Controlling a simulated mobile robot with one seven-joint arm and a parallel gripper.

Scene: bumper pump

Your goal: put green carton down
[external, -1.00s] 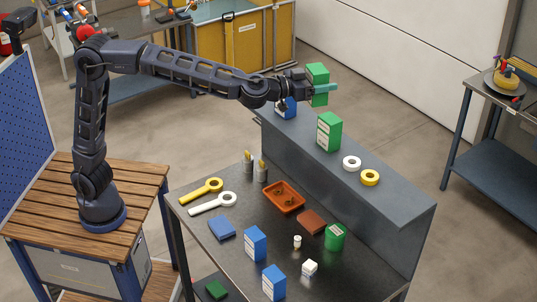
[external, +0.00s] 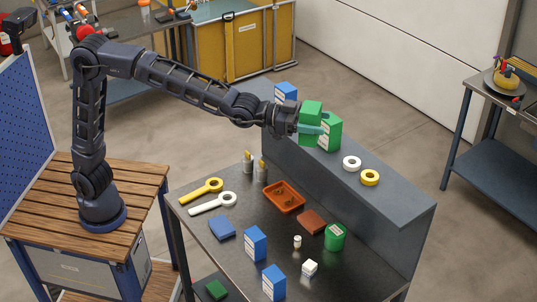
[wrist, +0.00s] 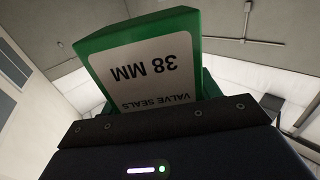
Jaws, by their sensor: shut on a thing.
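My gripper (external: 312,129) is shut on a green carton (external: 309,111), which is held upright at the raised shelf. In the wrist view the held green carton (wrist: 150,60) fills the middle, with a pale label reading "38 MM" and "VALVE SEALS" upside down. A second green carton (external: 331,134) stands on the shelf close to the right of the held one and is partly hidden by my gripper. I cannot tell whether the two cartons touch, or whether the held one touches the shelf.
The shelf (external: 400,203) also bears a blue carton (external: 286,92) at its far end and a white ring (external: 351,163) and yellow ring (external: 370,178) to the right. The lower bench holds an orange tray (external: 284,197), blue cartons (external: 256,243) and a green can (external: 335,237).

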